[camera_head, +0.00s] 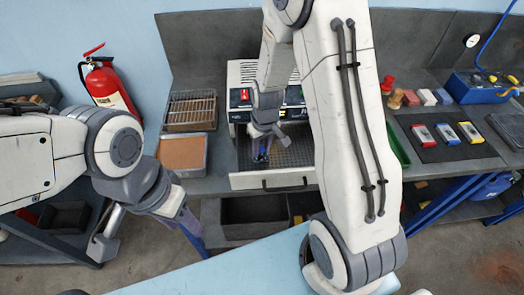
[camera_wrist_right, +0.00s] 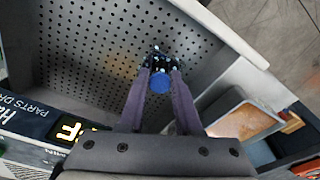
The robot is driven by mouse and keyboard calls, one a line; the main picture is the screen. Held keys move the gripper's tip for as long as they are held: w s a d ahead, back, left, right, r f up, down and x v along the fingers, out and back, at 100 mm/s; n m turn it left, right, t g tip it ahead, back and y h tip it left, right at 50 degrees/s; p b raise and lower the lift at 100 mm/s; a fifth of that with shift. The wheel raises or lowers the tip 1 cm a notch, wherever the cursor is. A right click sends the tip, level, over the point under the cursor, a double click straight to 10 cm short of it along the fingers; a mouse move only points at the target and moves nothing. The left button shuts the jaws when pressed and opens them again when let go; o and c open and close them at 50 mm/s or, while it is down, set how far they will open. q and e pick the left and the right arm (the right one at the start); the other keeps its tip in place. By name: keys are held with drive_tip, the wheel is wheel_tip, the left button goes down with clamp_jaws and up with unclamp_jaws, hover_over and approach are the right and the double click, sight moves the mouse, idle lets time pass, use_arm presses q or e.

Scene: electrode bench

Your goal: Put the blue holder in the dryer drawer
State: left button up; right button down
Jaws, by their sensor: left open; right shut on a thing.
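The dryer (camera_head: 240,97) stands against the back panel with its drawer (camera_head: 262,181) pulled out. The drawer has a perforated floor, which also fills much of the right wrist view (camera_wrist_right: 90,50). My right gripper (camera_head: 262,150) reaches down over the drawer and is shut on the blue holder (camera_wrist_right: 160,82). The holder shows as a small blue round end with dark parts between the fingertips; it is also a small blue patch in the head view (camera_head: 262,157). I cannot tell whether it touches the drawer floor. My left gripper (camera_head: 150,236) is open and empty, in front of the bench.
A wire rack (camera_head: 190,108) and a brown-topped tray (camera_head: 182,153) stand left of the drawer. At right, red, blue and yellow pieces lie on a dark mat (camera_head: 455,151). A green tray (camera_head: 398,150) is right of my arm. A fire extinguisher (camera_head: 108,88) hangs at left.

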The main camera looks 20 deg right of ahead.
wheel_tip(320, 180, down, 2)
drive_tip(key=shift+f, duration=0.25)
drive_tip(key=shift+f, duration=0.2)
drive_tip(key=c, duration=0.6)
unclamp_jaws()
drive_tip(key=shift+r, duration=0.1)
